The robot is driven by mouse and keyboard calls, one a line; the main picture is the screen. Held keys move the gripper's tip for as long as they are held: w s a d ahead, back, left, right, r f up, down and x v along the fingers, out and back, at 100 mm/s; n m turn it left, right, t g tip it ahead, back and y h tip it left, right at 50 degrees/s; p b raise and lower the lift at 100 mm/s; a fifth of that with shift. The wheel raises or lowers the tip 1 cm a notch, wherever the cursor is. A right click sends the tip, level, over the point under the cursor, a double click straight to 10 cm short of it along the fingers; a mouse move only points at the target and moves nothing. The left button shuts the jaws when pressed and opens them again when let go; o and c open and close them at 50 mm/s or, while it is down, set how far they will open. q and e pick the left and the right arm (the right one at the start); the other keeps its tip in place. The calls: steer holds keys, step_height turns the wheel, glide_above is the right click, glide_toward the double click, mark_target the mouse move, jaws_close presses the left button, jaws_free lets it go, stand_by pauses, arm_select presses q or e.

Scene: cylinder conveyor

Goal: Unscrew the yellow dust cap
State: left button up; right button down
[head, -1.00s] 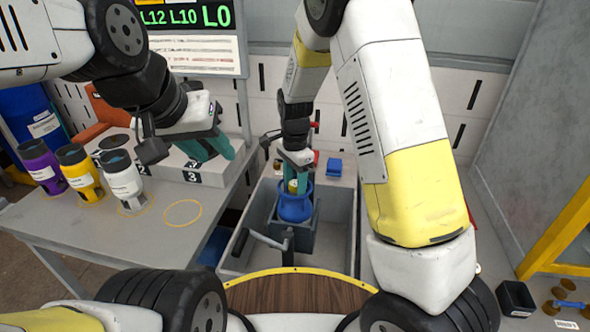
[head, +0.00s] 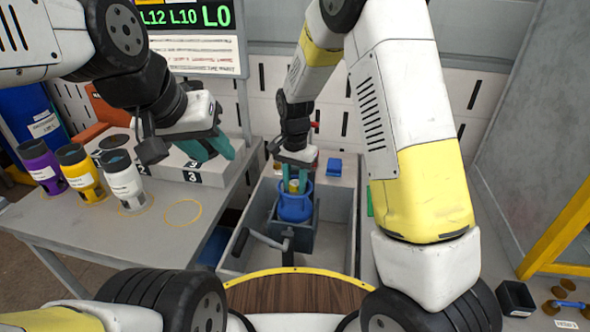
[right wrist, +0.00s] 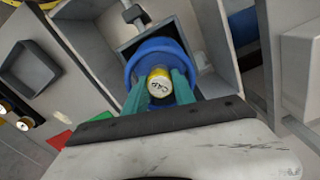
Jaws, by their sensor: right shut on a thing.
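The yellow dust cap (right wrist: 160,84), with a pale lettered top, sits inside the raised blue collar of a blue cylinder (right wrist: 140,50). The blue cylinder (head: 295,208) stands upright in a grey holder (head: 292,238) in the head view, with a little of the yellow cap (head: 293,186) showing. My right gripper (right wrist: 160,90) points down from above, its teal fingers on both sides of the cap and shut on it. My left gripper (head: 212,148) hangs over the numbered block at the left, away from the cap. Its finger gap is unclear.
Purple, yellow and white canisters (head: 122,182) stand on the left table (head: 110,238) beside an empty yellow ring. A grey bin (head: 335,235) surrounds the holder, with a crank handle in front.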

steer(key=n, duration=0.4)
steer(key=shift+n, duration=1)
steer(key=shift+n, duration=0.9)
steer(key=n, duration=0.4)
steer(key=n, duration=0.4)
steer(key=shift+n, duration=0.3)
steer(key=shift+r+n, duration=0.1)
steer(key=shift+n, duration=0.7)
